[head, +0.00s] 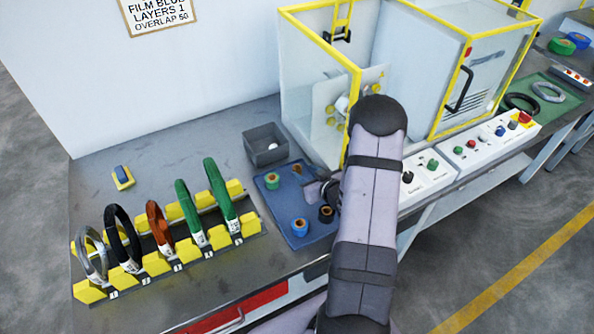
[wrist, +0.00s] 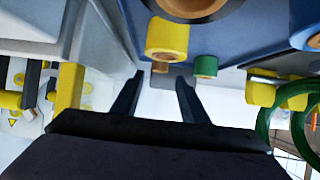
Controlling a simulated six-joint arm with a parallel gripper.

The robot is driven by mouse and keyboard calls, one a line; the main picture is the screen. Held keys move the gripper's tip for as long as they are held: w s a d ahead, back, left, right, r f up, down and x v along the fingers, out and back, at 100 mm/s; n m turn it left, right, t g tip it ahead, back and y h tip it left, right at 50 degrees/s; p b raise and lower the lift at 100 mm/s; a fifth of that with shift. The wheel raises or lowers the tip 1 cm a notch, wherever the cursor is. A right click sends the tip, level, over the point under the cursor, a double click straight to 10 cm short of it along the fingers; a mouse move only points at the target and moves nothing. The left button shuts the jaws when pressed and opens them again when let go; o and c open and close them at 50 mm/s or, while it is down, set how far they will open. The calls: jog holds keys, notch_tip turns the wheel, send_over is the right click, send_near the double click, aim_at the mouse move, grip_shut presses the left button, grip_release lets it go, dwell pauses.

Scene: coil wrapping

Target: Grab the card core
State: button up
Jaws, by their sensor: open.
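In the head view a small brown core (head: 297,169) sits at the back of the blue tray (head: 277,212). In the head view my gripper (head: 322,191) is low over the tray's right side, partly hidden by my arm.
The tray also holds a green roll (head: 272,181), a blue roll (head: 299,228) and a dark roll (head: 326,213). A grey bin (head: 265,146) stands behind. A rack with several coils (head: 165,240) is left. A yellow-framed machine (head: 318,75) stands close behind my arm.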

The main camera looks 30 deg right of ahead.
aim_at(295, 166)
jog(key=shift+p+x, duration=1.05)
jog(key=shift+x, duration=1.55)
jog(key=shift+a, duration=0.15)
jog(key=c, duration=1)
jog(key=shift+o, duration=0.2)
jog(key=shift+r, duration=0.15)
jog(key=shift+r+b, duration=0.35)
jog(key=shift+r, duration=0.7)
notch_tip(295, 166, up, 5)
jog(key=b, duration=0.1)
jog(key=s+b, duration=0.2)
jog(key=s, duration=1.6)
jog(key=shift+f, duration=0.2)
